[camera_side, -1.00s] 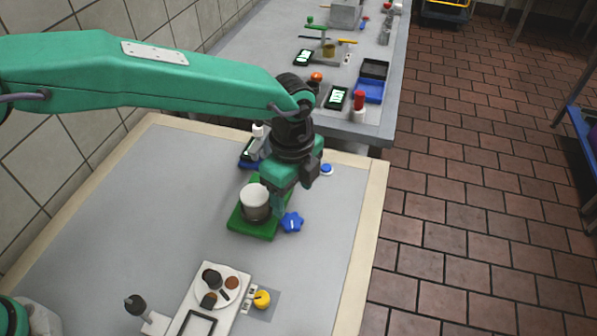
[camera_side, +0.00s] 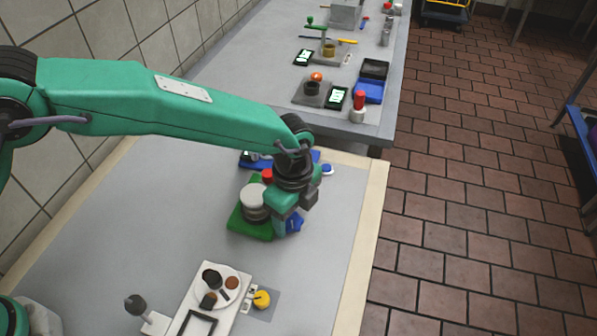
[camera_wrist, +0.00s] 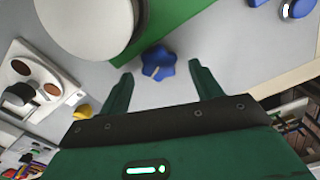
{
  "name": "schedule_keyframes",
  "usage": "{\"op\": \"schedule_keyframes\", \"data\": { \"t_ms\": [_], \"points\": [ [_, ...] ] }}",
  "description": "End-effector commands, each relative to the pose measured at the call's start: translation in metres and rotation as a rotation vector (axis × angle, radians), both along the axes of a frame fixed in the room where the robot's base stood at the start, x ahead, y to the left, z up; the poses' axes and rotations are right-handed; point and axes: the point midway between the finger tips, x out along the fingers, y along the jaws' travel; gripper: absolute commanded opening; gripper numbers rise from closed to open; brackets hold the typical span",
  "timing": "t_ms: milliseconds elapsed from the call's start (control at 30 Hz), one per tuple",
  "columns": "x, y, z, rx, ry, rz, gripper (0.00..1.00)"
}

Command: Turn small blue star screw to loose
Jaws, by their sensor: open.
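The small blue star screw (camera_side: 295,222) sits at the right side of the green block (camera_side: 250,222), partly hidden behind my gripper in the side view. In the wrist view the blue star screw (camera_wrist: 158,63) lies just beyond and between my two green fingertips, against the edge of the green block (camera_wrist: 172,22). My gripper (camera_wrist: 160,75) is open, with a finger on either side of the star and no visible contact. In the side view my gripper (camera_side: 283,228) points down beside the white cylinder (camera_side: 254,198) on the green block.
A white plate fixture (camera_side: 222,285) with dark and brown discs and a yellow knob (camera_side: 261,299) stand nearer the front. The grey table is clear to the left.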

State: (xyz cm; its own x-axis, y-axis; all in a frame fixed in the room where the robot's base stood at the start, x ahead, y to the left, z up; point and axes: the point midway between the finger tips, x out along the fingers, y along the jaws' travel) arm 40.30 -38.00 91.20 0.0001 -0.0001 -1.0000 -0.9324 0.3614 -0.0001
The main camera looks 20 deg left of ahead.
Motion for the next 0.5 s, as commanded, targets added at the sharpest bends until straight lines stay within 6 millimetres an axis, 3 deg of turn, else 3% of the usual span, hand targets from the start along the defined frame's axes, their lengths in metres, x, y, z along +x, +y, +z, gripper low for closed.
{"op": "schedule_keyframes", "data": {
  "t_ms": [433, 500],
  "points": [
    [-0.0001, 0.0002, -0.0092, 0.000, 0.000, 0.000, 0.64],
    [-0.0001, 0.0001, -0.0091, 0.000, 0.000, 0.000, 0.51]
  ]
}}
